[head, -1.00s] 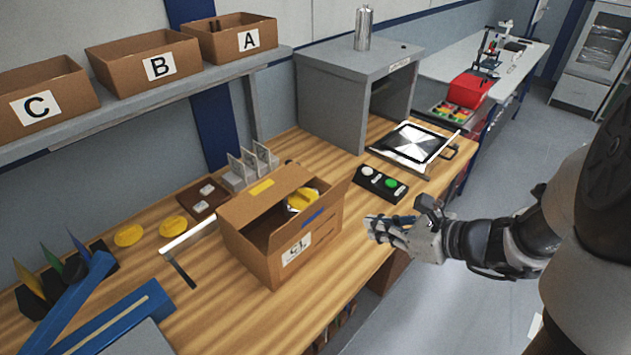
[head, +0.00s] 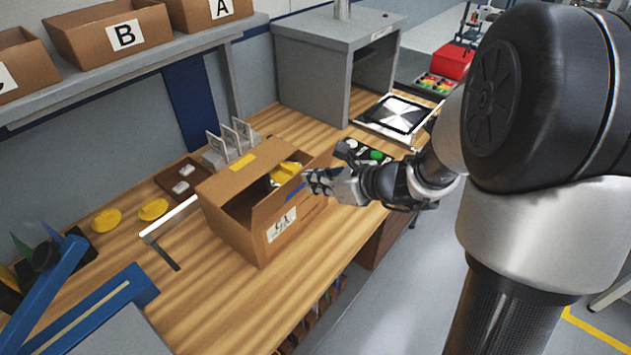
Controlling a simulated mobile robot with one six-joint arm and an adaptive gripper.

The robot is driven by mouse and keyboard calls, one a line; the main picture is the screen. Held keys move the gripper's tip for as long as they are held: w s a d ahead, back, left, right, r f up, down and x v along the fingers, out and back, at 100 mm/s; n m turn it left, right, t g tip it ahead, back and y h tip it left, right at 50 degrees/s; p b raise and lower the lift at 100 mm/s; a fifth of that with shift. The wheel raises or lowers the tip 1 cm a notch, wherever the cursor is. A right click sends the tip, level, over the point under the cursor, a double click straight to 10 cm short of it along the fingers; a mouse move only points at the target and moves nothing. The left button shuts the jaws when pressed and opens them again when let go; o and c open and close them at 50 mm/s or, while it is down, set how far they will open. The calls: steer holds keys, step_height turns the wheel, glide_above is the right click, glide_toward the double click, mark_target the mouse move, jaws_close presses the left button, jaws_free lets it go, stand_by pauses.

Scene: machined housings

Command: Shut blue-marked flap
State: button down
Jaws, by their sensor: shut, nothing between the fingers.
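A cardboard box (head: 235,228) with a white label stands open on the wooden bench. Its blue-marked flap (head: 268,207) is open along the near right side; its exact angle is hard to tell. The blue mark (head: 294,191) shows near its right end. A yellow-marked flap (head: 241,162) is on the far side. Yellow items (head: 285,172) show inside the box. My gripper (head: 308,183) is shut and empty, pointing left beside the blue mark. It covers part of the flap's right end; I cannot tell whether it touches.
A button box (head: 368,152) sits behind my gripper. A grey cabinet (head: 310,88) with a pulled-out tray stands beyond it. A white-handled bar (head: 170,217), yellow discs (head: 153,209) and a blue fixture (head: 105,318) lie left of the box. A shelf with cartons hangs above.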

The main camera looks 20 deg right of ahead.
steer(key=shift+r+p, duration=0.15)
steer(key=shift+p, duration=0.25)
steer(key=shift+w+r+p, duration=0.1)
steer(key=shift+r+p, duration=0.05)
steer(key=shift+p, duration=0.25)
steer(key=shift+w+a+g, duration=0.1)
steer(key=shift+a+g, duration=0.05)
steer(key=shift+g, duration=0.15)
